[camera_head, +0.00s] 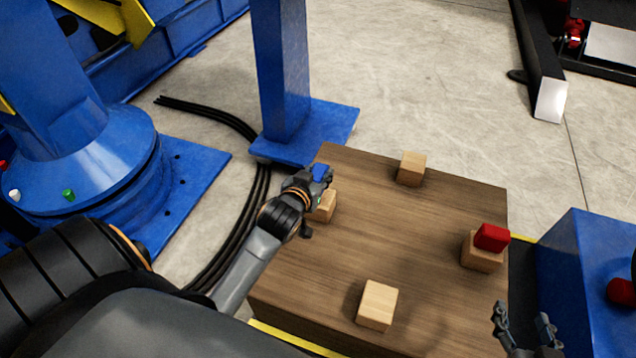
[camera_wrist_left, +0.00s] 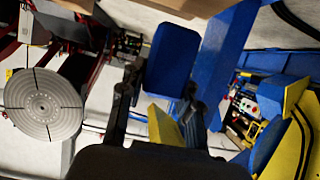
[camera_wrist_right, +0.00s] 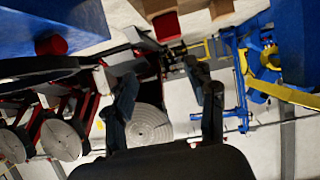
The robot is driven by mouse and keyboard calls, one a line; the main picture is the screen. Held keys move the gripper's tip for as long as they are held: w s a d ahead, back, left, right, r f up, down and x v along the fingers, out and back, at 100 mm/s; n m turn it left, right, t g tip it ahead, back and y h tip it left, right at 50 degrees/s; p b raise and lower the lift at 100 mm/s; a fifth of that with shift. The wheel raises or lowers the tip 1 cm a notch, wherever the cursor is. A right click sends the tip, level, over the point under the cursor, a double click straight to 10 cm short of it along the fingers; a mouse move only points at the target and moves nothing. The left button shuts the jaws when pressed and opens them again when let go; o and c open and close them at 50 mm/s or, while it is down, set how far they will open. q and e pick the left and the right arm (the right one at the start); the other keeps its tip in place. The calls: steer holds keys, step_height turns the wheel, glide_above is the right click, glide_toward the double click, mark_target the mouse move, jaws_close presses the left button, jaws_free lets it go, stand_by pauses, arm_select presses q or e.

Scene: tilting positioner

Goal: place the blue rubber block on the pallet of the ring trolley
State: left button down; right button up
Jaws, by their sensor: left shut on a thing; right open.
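The blue rubber block (camera_head: 319,171) is in my left gripper (camera_head: 312,180), over the left edge of the brown wooden table. In the left wrist view the blue block (camera_wrist_left: 172,58) is held between the fingertips. A wooden block (camera_head: 325,208) is just below the left gripper and partly hidden by it; whether they touch I cannot tell. My right gripper (camera_head: 523,330) is open and empty at the table's front right corner; its spread fingers (camera_wrist_right: 168,95) show in the right wrist view. I cannot make out for sure which thing is the ring trolley's pallet.
The brown table (camera_head: 380,225) also bears wooden blocks at the back (camera_head: 411,168) and front (camera_head: 377,304). A red block (camera_head: 491,237) sits on another at the right. A blue post (camera_head: 282,70) stands behind; a blue machine (camera_head: 595,265) is at the right. The table's middle is clear.

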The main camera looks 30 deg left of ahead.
arm_select(q)
step_height(320, 180, down, 3)
steer(key=shift+r+b, duration=0.1)
steer(key=shift+b, duration=0.55)
arm_select(e)
step_height(320, 180, up, 7)
steer(key=w+a+t+y, duration=0.1)
steer(key=w+t, duration=0.1)
steer(key=t, duration=0.2)
steer(key=shift+w+a, duration=0.35)
steer(key=shift+f, duration=0.1)
arm_select(q)
steer(key=c, duration=0.9)
jaws_free()
steer(key=shift+c, duration=0.2)
arm_select(e)
steer(key=shift+t, duration=0.3)
